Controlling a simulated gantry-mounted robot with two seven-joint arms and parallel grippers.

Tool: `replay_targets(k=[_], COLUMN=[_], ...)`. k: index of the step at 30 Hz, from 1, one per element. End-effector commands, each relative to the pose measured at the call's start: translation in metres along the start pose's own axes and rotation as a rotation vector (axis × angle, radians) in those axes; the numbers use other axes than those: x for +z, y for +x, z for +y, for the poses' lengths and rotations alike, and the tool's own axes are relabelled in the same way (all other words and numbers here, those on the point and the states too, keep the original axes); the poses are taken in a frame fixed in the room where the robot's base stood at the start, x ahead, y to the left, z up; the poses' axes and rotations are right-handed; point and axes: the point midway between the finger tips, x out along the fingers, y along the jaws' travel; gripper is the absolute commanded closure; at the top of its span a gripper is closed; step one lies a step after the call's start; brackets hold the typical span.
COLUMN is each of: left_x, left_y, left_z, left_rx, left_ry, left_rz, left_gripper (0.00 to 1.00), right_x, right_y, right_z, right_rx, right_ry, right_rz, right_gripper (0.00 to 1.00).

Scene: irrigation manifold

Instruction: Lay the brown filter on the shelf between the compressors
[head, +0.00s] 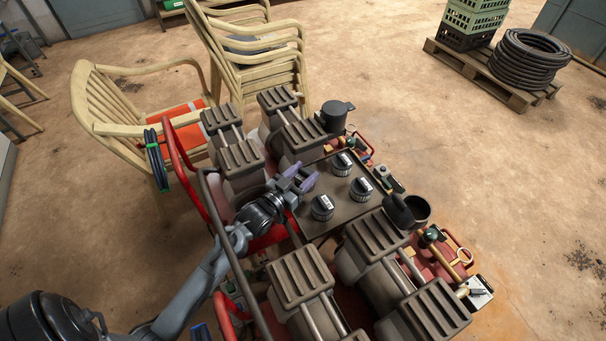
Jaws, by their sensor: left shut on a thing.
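The shelf (318,226) is a dark flat tray with a raised rim, set between the compressors. Three dark ribbed round pieces with white labels stand on it: a rear one (342,164), a right one (361,190) and a front left one (322,208). My left gripper (298,179), with purple-grey fingers, is over the shelf's left edge, close to these pieces. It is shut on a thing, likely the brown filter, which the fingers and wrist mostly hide. I cannot make out a brown filter elsewhere. My right gripper is not in view.
Ribbed compressor heads rise on both sides of the shelf, at the back (241,157) and front (299,276). A black cup-shaped part (400,212) stands at the shelf's right. Red frame bars (180,165) run at left. Cream chairs (255,50) stand behind.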

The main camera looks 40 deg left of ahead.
Motion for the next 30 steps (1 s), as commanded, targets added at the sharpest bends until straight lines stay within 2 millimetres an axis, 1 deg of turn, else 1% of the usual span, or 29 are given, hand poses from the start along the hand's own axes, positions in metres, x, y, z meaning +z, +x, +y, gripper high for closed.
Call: replay_targets(k=[2,3,7,14,18,20,23,30], left_x=[0.003,0.002,0.002,0.002,-0.002,-0.001,-0.002,-0.002], left_y=[0.0,0.0,0.0,0.0,0.0,-0.005,-0.016,-0.059], left_z=[0.0,0.0,0.0,0.0,0.0,0.0,0.0,0.0], left_rx=[0.0,0.0,0.0,0.0,0.0,0.0,0.0,0.0], left_ry=[0.0,0.0,0.0,0.0,0.0,0.0,0.0,-0.001], left_rz=[0.0,0.0,0.0,0.0,0.001,-0.002,-0.003,-0.004], left_gripper=[0.79,0.42,0.22,0.22,0.22,0.22,0.22,0.22], right_x=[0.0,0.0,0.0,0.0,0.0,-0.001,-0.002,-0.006], right_y=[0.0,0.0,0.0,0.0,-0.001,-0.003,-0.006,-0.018], right_z=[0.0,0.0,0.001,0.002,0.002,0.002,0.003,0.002], right_rx=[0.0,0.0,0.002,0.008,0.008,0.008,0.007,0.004], right_ry=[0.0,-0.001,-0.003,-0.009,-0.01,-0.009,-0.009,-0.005], right_rz=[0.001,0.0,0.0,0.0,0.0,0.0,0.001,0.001], right_gripper=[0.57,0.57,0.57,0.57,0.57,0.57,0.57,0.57])
